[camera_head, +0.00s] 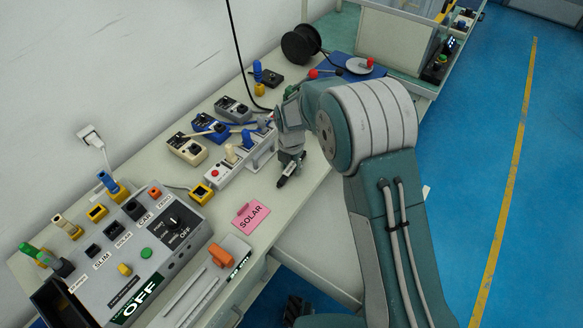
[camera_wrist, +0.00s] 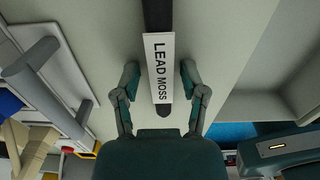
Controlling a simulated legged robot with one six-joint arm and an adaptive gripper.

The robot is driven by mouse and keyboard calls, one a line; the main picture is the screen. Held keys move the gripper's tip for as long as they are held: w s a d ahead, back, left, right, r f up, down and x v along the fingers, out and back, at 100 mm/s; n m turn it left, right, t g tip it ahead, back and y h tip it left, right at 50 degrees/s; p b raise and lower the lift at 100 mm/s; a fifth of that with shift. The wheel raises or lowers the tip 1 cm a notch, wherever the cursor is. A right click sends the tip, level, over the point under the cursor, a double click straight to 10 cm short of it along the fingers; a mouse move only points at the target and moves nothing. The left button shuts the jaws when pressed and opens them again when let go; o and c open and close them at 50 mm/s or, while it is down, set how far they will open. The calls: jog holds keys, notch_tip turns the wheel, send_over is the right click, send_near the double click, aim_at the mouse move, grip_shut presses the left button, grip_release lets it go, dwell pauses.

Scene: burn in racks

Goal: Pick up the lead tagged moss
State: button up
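The lead tagged moss shows in the wrist view as a dark strip with a white tag (camera_wrist: 160,68) reading "LEAD MOSS". It lies between the two spread fingers of my gripper (camera_wrist: 159,72), with a visible gap on each side. My gripper is open and holds nothing. The lead's far end runs out of the top of the wrist view. In the head view my gripper (camera_head: 291,160) hangs over the bench's front part, right of the grey socket block. A small black piece with a pale patch (camera_head: 289,172) shows there, partly covered by the gripper.
The grey socket block (camera_head: 228,172) with upright plugs stands close left of my gripper. Blue (camera_head: 210,127) and beige (camera_head: 187,149) boxes sit behind it. A pink SOLAR card (camera_head: 250,214) and a grey control panel (camera_head: 140,262) lie nearer. A black cable spool (camera_head: 301,44) stands farther back.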

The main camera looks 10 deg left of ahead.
grip_shut()
